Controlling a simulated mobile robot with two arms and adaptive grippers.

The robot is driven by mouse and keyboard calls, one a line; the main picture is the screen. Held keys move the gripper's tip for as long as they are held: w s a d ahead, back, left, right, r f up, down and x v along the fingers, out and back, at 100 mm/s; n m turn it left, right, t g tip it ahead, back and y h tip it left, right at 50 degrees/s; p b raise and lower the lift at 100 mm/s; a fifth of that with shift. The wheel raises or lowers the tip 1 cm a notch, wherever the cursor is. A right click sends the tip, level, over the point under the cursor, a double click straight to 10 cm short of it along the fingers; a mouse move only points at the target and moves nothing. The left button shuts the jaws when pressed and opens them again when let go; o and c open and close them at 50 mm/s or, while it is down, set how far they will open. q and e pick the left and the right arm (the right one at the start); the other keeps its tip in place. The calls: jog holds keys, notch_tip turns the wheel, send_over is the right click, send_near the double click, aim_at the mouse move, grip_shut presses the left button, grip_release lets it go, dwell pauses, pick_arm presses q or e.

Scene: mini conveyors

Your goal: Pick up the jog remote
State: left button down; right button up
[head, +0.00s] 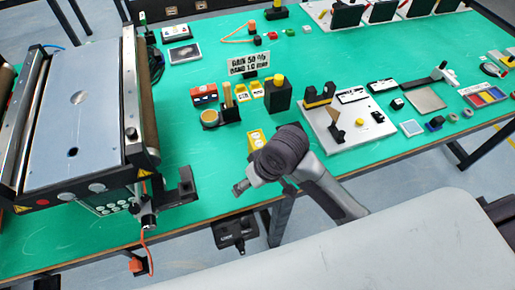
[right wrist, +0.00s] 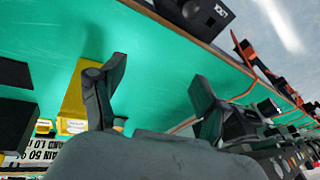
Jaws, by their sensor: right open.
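A yellow piece (head: 256,138), which looks like the jog remote, lies on the green tabletop near its front edge, partly hidden behind my right wrist. In the right wrist view a yellow slab (right wrist: 83,82) lies on the green surface, partly covered by the left finger. My right gripper (right wrist: 160,88) is open, with its fingers apart and only green tabletop showing between them. In the head view my right arm reaches in from the lower right, and its fingertips are hard to make out. My left gripper is not in view.
A mini conveyor (head: 80,95) stands at the left with a bracket at its corner. A black box with a yellow top (head: 279,97) and a sign (head: 248,64) stand behind the yellow piece. A white fixture plate (head: 340,133) is to the right.

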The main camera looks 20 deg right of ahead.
aim_at(255, 137)
jog(key=w+d+r+m+h, duration=0.1)
jog(key=w+r, duration=0.2)
jog(key=w, duration=0.1)
jog(key=w+d+r+g+h, duration=0.1)
jog(key=w+d+r, duration=0.1)
jog(key=w+r, duration=0.1)
jog(key=w+d+r+m+g+h, duration=0.1)
jog(key=w+r, duration=0.2)
jog(key=w, duration=0.3)
jog(key=shift+w+d+r+m, duration=0.1)
jog(key=shift+d+r+m, duration=0.1)
jog(key=shift+d+m, duration=0.1)
jog(key=shift+w+d+r, duration=0.15)
jog(key=shift+d+r, duration=0.05)
jog(key=shift+d, duration=0.05)
notch_tip(255, 137, down, 8)
jog(key=shift+f+p, duration=0.1)
jog(key=shift+p, duration=0.45)
jog(key=f, duration=0.1)
jog(key=f+p, duration=0.1)
jog(key=f, duration=0.3)
jog(key=shift+s+d, duration=0.3)
jog(key=shift+s, duration=0.05)
jog(key=shift+f, duration=0.15)
grip_shut()
jog(key=shift+r, duration=0.2)
